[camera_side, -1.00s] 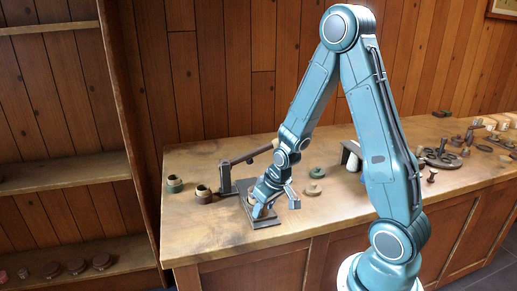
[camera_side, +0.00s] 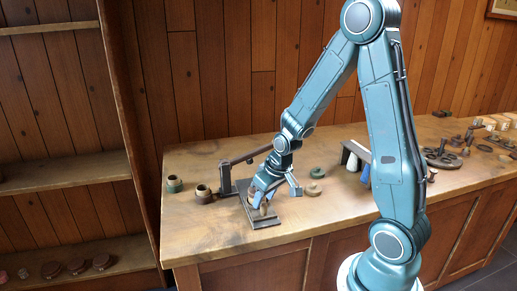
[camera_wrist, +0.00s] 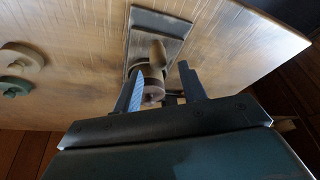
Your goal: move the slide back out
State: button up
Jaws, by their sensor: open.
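A dark flat slide plate (camera_side: 264,223) lies on the bench at the foot of a dark lever fixture (camera_side: 226,178). Its far end (camera_wrist: 160,20) shows in the wrist view. A brown turned piece with a rounded post (camera_wrist: 157,55) stands on it, and part of it (camera_side: 264,210) shows in the side view. My gripper (camera_side: 265,198) is over the plate with its fingers open. In the wrist view my open fingers (camera_wrist: 158,90) are on either side of the turned piece, with gaps visible. The fingertips' contact with the plate cannot be told.
A dark stand (camera_side: 354,150) is further right. The front left bench top is clear.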

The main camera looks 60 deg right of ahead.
jog(key=shift+r, duration=1.65)
grip_shut()
dwell(0.6)
jog(key=shift+r, duration=1.95)
jog(key=shift+r, duration=0.1)
